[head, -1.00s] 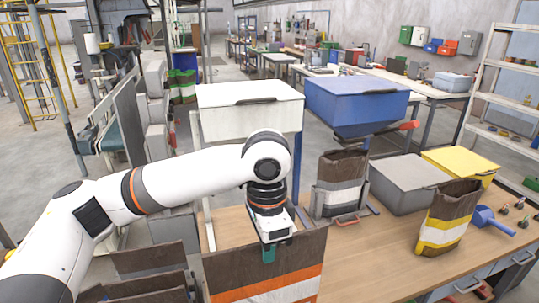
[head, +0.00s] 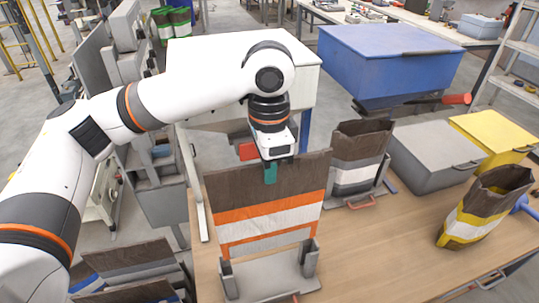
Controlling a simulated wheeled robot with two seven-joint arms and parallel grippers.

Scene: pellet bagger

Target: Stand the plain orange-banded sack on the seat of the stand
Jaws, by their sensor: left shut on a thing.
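The orange-banded sack (head: 265,190) is brown at the top, with orange bands around a white one, and hangs upright and flat. My left gripper (head: 270,172) is shut on the middle of its top edge. A grey stand (head: 265,278) with a side post at each end is at the front of the table. The sack's lower part is between the posts, over the pale seat. I cannot tell whether its bottom touches the seat. My right gripper is not in view.
A grey-and-white-banded sack (head: 360,150) is in another stand behind, to the right. A yellow-banded sack (head: 485,205), grey bin (head: 430,155) and yellow bin (head: 495,135) are at right. The table (head: 380,250) is clear between. More brown sacks (head: 125,260) are at lower left.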

